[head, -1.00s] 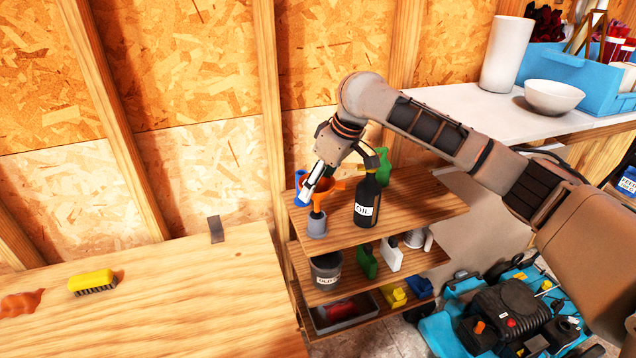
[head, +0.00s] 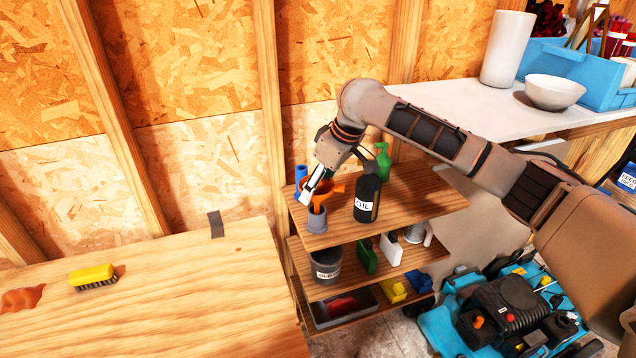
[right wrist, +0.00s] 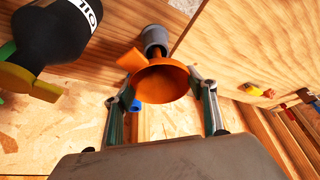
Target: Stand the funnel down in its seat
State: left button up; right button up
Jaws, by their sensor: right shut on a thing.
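The orange funnel (head: 335,186) is held upright over the grey cup-shaped seat (head: 316,221) at the front left of the rack's top shelf. Its narrow spout points down and its tip seems to be in the seat's mouth; how deep I cannot tell. My right gripper (head: 311,189) is shut on the funnel. In the right wrist view the fingers (right wrist: 166,90) grip the two sides of the funnel's bowl (right wrist: 163,84), with the seat (right wrist: 154,38) just beyond it. My left gripper is not in view.
A black oil bottle (head: 367,198) stands close right of the funnel. A green container (head: 383,160) and a blue object (head: 300,178) stand behind. Lower shelves hold a bucket (head: 326,266) and several containers. A workbench (head: 180,290) with a yellow brush (head: 93,277) lies left.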

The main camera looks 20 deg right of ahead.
jog(key=shift+f, duration=2)
jog(key=o, duration=1)
jog(key=shift+r, duration=0.1)
jog(key=v, duration=1.2)
